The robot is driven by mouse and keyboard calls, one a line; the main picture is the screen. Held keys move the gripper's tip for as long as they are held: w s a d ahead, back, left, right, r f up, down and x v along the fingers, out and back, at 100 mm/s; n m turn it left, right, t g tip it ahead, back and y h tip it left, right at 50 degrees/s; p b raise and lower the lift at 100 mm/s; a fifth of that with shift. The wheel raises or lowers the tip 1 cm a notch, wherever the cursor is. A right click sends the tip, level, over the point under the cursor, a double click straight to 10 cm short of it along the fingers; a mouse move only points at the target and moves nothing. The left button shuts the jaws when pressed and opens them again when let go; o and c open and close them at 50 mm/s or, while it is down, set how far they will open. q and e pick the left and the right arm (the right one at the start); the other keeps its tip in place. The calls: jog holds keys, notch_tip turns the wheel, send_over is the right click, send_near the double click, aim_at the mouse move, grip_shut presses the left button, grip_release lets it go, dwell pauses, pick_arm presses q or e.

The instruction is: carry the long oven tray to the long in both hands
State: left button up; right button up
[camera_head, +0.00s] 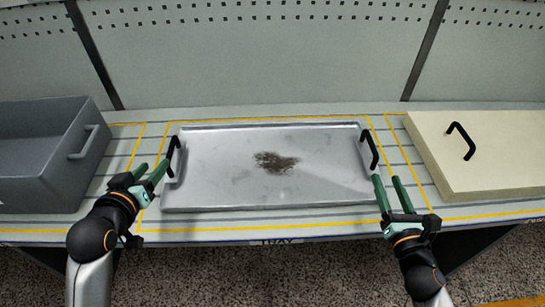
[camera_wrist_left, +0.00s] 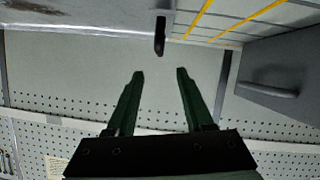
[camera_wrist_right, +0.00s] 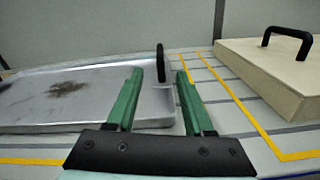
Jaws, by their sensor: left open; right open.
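The long oven tray (camera_head: 225,145) is a shallow grey metal tray with a dark brown stain near its middle. It lies flat on the bench inside a yellow outline. It has a black upright handle at each short end, the left one (camera_head: 173,156) and the right one (camera_head: 369,150). My left gripper (camera_head: 153,170) is open and empty, just in front of the left handle, which shows beyond the fingertips in the left wrist view (camera_wrist_left: 160,36). My right gripper (camera_head: 387,180) is open and empty, in front of the right handle, also seen in the right wrist view (camera_wrist_right: 160,64).
A grey bin (camera_head: 40,160) with a side handle stands at the left. A cream board or lid (camera_head: 480,170) with a black handle lies at the right. A perforated panel wall (camera_head: 260,60) rises behind. Narrow striped bench strips lie between tray and neighbours.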

aim_at(172, 143)
pick_arm(q)
jog(key=x, duration=1.2)
jog(key=shift+w+f, duration=0.1)
jog(key=shift+w, duration=0.2)
pick_arm(e)
jog(key=w, duration=1.2)
jog(key=shift+w+a, duration=0.3)
jog(key=shift+a, duration=0.05)
pick_arm(q)
grip_shut()
pick_arm(e)
grip_shut()
pick_arm(q)
jog(key=shift+d, duration=0.1)
jog(key=shift+w+r, duration=0.1)
jog(key=shift+r, duration=0.25)
pick_arm(e)
jog(key=shift+a+r, duration=0.1)
jog(key=shift+r, duration=0.25)
